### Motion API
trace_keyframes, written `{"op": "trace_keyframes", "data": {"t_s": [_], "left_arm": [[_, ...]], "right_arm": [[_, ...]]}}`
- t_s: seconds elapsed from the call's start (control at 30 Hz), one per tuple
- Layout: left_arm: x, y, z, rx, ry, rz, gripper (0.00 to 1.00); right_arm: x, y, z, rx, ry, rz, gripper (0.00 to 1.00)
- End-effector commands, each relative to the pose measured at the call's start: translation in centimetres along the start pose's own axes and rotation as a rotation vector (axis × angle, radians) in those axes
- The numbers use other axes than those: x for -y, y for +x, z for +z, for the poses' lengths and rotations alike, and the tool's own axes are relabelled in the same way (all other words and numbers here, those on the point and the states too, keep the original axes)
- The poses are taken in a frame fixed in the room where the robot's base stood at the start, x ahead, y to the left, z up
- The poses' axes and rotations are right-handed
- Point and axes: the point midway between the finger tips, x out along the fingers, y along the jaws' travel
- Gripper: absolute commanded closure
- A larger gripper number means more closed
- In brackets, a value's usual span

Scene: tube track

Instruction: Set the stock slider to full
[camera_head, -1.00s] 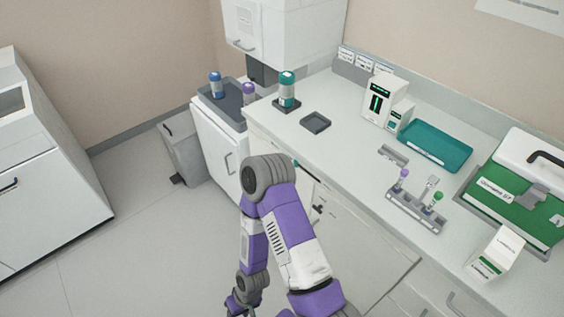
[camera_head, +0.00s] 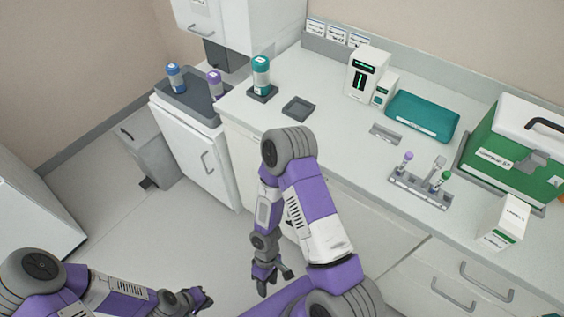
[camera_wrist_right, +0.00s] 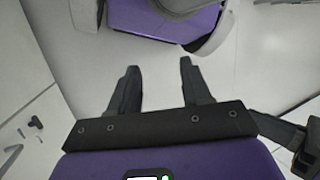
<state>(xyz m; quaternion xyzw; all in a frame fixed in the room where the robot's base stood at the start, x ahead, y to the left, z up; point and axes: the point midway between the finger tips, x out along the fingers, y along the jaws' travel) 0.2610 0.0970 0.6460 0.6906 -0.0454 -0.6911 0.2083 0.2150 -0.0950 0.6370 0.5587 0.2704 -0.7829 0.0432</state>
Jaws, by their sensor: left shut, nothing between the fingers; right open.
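I cannot make out a slider marked as stock. Small dark fittings (camera_wrist_right: 36,125) show on a white panel at the left of the right wrist view; whether one is the stock slider I cannot tell. In the head view my right arm hides part of the counter front. My right gripper (camera_head: 276,285) is open and empty, hanging over the floor in front of the counter; its two fingers (camera_wrist_right: 159,66) show apart in the wrist view. My left gripper (camera_head: 208,299) is shut and empty at the lower left, over the floor and away from the counter.
A grey bin (camera_head: 150,152) stands on the floor.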

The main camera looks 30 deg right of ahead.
Motion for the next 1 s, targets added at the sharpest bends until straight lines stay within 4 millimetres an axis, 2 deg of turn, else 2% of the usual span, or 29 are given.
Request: {"op": "trace_keyframes", "data": {"t_s": [0.1, 0.17, 0.2, 0.27, 0.3, 0.37, 0.4, 0.5, 0.6, 0.7, 0.83, 1.0], "left_arm": [[-0.1, -0.3, 0.0, 0.0, 0.0, 0.0, 1.0], [-0.1, -0.4, 0.0, 0.0, 0.0, 0.0, 1.0], [-0.2, -0.5, 0.0, 0.0, 0.0, 0.0, 1.0], [-0.2, -0.6, 0.0, 0.0, 0.0, 0.0, 1.0], [-0.2, -0.6, 0.0, 0.0, 0.0, 0.0, 1.0], [-0.3, -0.7, 0.0, 0.0, 0.0, 0.0, 1.0], [-0.3, -0.8, 0.0, 0.0, 0.001, 0.0, 1.0], [-0.4, -0.9, 0.0, -0.001, 0.001, 0.0, 1.0], [-0.4, -1.0, 0.0, -0.001, 0.001, 0.0, 1.0], [-0.4, -1.0, 0.0, -0.001, 0.001, 0.0, 1.0], [-0.4, -1.0, 0.0, -0.001, 0.001, 0.0, 1.0], [-0.3, -0.7, 0.0, -0.001, 0.001, 0.0, 1.0]], "right_arm": [[-3.2, -0.9, 2.4, 0.278, -0.286, 0.153, 0.52], [-5.7, -2.3, 3.2, 0.422, -0.409, 0.258, 0.52], [-7.4, -3.6, 3.3, 0.518, -0.486, 0.34, 0.52], [-10.1, -6.2, 2.8, 0.66, -0.589, 0.477, 0.52], [-11.7, -8.2, 2.1, 0.752, -0.646, 0.579, 0.52], [-13.7, -11.6, 0.5, 0.883, -0.715, 0.74, 0.52], [-14.6, -14.0, -0.9, 0.96, -0.748, 0.85, 0.52], [-15.4, -19.6, -4.3, 1.119, -0.792, 1.109, 0.52], [-14.8, -24.0, -7.3, 1.224, -0.796, 1.319, 0.52], [-13.8, -26.7, -9.1, 1.282, -0.783, 1.459, 0.52], [-13.6, -28.3, -10.0, 1.311, -0.768, 1.534, 0.52], [-15.7, -29.1, -9.8, 1.313, -0.766, 1.538, 0.52]]}}
